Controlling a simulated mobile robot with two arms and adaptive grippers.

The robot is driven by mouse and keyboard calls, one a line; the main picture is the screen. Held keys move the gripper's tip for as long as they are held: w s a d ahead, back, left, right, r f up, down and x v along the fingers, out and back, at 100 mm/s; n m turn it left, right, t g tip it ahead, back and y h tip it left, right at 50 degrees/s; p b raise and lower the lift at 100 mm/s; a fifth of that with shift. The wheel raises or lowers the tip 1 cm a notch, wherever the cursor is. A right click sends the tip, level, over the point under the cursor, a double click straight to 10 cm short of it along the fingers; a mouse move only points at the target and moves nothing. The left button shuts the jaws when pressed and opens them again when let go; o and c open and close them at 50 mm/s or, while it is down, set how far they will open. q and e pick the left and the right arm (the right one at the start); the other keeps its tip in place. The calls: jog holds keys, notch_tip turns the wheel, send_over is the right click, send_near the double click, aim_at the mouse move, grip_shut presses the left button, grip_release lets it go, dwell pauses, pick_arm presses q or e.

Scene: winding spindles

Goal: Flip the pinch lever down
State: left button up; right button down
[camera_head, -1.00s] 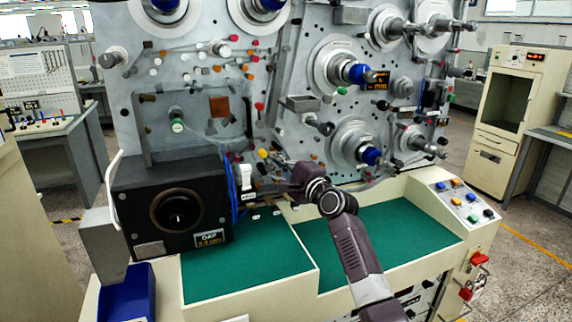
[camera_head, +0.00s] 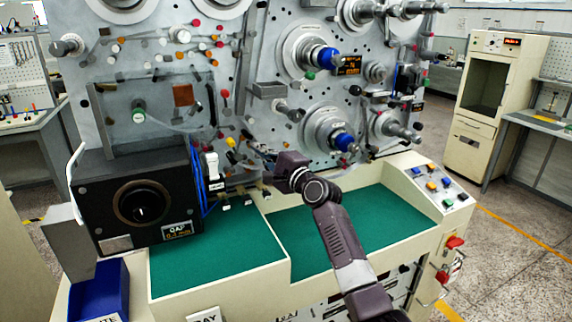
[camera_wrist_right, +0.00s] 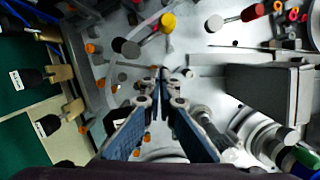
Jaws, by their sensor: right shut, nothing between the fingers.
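A lever with a yellow knob (camera_head: 230,142) sticks out low on the machine's grey front panel. It also shows in the right wrist view (camera_wrist_right: 168,22), near the top, with a short grey arm to its left. I cannot tell for certain that this is the pinch lever. My right gripper (camera_head: 262,151) is close to the panel, right of and slightly below the yellow knob. In the right wrist view my right gripper (camera_wrist_right: 162,74) has its fingertips together, empty, below the yellow knob and apart from it. My left gripper is out of view.
The green work surface (camera_head: 350,225) below is clear.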

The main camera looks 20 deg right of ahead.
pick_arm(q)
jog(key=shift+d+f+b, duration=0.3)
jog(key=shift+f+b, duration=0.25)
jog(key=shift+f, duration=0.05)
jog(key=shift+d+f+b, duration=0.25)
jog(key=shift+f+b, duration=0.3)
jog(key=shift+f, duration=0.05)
pick_arm(e)
jog(key=v, duration=0.9)
jog(key=shift+s+a, duration=0.2)
jog(key=shift+s, duration=0.25)
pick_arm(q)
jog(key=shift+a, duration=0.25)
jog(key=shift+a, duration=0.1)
pick_arm(e)
jog(key=shift+f, duration=0.1)
